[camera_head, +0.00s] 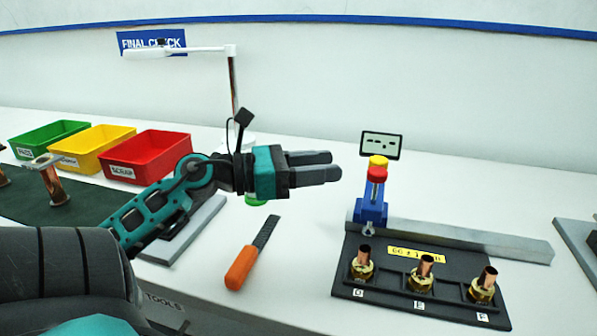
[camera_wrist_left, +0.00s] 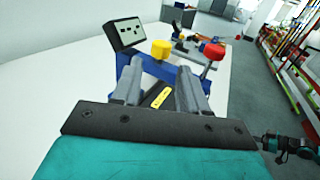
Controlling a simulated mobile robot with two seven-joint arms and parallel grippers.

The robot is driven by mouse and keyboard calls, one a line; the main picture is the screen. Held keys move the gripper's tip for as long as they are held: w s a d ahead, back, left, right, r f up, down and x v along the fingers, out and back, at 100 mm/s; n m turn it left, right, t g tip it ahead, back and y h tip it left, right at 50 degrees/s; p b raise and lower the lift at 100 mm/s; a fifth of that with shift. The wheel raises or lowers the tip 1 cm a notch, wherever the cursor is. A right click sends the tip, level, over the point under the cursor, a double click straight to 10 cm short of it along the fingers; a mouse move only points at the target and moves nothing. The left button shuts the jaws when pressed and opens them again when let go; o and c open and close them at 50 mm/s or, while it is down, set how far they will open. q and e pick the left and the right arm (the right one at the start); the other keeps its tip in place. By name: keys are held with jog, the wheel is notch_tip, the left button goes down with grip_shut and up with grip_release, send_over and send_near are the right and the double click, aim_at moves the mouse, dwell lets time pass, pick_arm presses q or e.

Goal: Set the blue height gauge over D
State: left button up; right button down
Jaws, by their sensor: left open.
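The blue height gauge (camera_head: 371,212), with a yellow knob, a red collar and a small display (camera_head: 381,145), stands at the left end of a grey rail (camera_head: 470,238). It is behind the fitting marked D (camera_head: 361,267); exact alignment is hard to judge. Fittings marked E (camera_head: 421,277) and F (camera_head: 482,289) follow to the right. My left gripper (camera_head: 328,165) is open and empty, left of the gauge's top, fingers pointing right. The left wrist view shows the gauge (camera_wrist_left: 160,70) ahead of the fingers. A dark and teal part at that view's right edge may be my right gripper.
Red (camera_head: 150,150), yellow (camera_head: 97,145) and green (camera_head: 48,137) bins stand at the left. A white lamp (camera_head: 234,85) stands behind my left arm. A grey block sits at the right edge.

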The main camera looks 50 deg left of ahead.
pick_arm(q)
jog(key=shift+v, duration=1.7)
jog(key=shift+s, duration=0.1)
